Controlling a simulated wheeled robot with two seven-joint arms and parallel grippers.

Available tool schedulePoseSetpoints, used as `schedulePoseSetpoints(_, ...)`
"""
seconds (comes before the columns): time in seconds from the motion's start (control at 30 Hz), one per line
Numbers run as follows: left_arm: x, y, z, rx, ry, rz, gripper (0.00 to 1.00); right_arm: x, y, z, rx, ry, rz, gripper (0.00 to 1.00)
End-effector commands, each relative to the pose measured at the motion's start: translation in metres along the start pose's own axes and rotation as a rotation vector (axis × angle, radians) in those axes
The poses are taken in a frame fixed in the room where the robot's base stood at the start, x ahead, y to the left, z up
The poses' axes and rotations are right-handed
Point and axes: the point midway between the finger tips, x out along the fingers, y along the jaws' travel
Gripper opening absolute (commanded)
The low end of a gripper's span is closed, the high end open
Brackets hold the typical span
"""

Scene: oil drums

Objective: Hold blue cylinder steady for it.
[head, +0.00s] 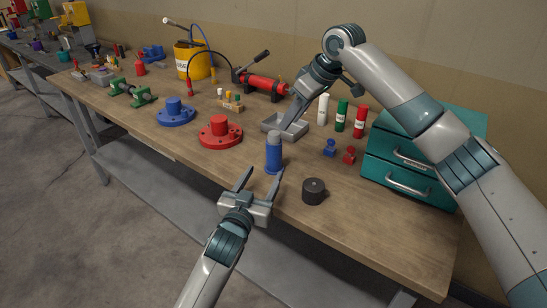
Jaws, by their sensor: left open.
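The blue cylinder (274,160) stands upright near the front edge of the wooden workbench, with a grey rounded top. My left gripper (260,177) is open just in front of it, its two fingers pointing toward the bench. The right fingertip is close to the cylinder's base; I cannot tell whether they touch. The cylinder is not clearly between the fingers.
A black round part (313,191) sits right of the cylinder. A red flanged part (220,131) and a blue flanged part (176,112) stand to the left. White, green and red tubes (341,115) and a teal drawer cabinet (411,160) are on the right. The workbench front (235,172) is fairly clear.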

Motion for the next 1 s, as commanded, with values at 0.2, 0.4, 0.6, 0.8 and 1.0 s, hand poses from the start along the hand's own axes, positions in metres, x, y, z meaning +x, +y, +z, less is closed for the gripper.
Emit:
schedulePoseSetpoints(0.2,0.038,0.0,-0.001,0.001,0.001,0.0,0.58,0.0,0.0,0.0,0.0,0.0,0.0,0.31)
schedulePoseSetpoints(0.4,0.069,0.001,-0.001,-0.001,0.001,0.001,0.58,0.0,0.0,0.0,0.0,0.0,0.0,0.31)
schedulePoseSetpoints(0.6,0.091,0.001,-0.001,0.0,0.001,0.001,0.58,0.0,0.0,0.0,0.0,0.0,0.0,0.31)
schedulePoseSetpoints(0.8,0.1,0.001,0.0,-0.001,0.0,0.001,0.58,0.0,0.0,0.0,0.0,0.0,0.0,0.31)
schedulePoseSetpoints(1.0,0.101,0.001,0.0,-0.001,0.0,0.001,0.58,0.0,0.0,0.0,0.0,0.0,0.0,0.31)
